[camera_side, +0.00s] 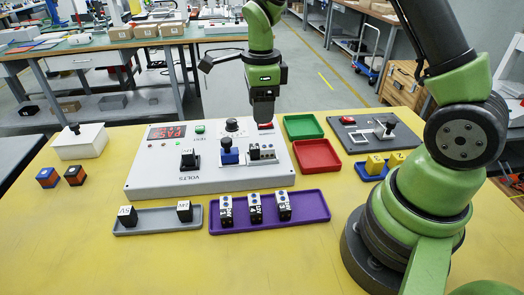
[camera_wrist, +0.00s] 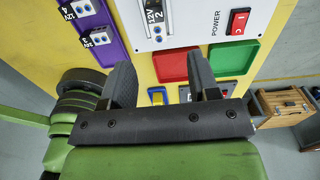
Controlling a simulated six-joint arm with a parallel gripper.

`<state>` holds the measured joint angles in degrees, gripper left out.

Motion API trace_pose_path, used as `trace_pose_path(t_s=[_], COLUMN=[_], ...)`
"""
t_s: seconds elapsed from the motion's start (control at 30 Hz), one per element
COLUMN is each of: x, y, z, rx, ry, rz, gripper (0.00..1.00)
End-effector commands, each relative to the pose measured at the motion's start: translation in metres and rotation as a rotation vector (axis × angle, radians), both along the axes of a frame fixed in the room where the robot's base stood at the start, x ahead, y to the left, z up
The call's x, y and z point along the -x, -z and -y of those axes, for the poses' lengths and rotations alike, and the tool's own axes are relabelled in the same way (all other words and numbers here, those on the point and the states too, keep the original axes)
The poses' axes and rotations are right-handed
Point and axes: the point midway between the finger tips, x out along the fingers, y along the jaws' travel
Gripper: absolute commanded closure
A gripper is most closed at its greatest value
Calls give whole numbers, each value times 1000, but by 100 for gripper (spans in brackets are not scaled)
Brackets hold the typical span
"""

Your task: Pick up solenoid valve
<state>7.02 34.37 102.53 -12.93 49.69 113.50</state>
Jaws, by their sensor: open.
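Three dark blocks with white labelled faces, which look like the solenoid valves (camera_side: 255,208), stand in a row in the purple tray (camera_side: 318,207). Two of them show at the upper left of the wrist view, labelled 12V (camera_wrist: 97,38). Another labelled block (camera_wrist: 155,14) sits on the white panel (camera_side: 150,180). Which one the task means I cannot tell. My gripper (camera_side: 264,118) is open and empty, pointing down over the back right of the panel, beyond the purple tray. In the wrist view its fingers (camera_wrist: 160,62) are spread apart.
A grey tray (camera_side: 157,219) holds two labelled blocks. A red tray (camera_side: 317,155) and a green tray (camera_side: 303,126) lie right of the panel. A grey board (camera_side: 375,132) and a blue tray (camera_side: 366,174) with yellow blocks stand farther right. The front of the yellow table is clear.

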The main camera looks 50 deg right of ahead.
Motion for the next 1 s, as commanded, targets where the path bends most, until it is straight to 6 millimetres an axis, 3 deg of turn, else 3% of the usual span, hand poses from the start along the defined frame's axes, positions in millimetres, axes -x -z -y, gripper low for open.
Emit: trace_pose_path(t_s=[0.7,1.0], x=[9,8], y=[92,102], z=[2,2], rx=[-1,-1], ry=[23,25], rz=[-12,-6], gripper=[45,45])
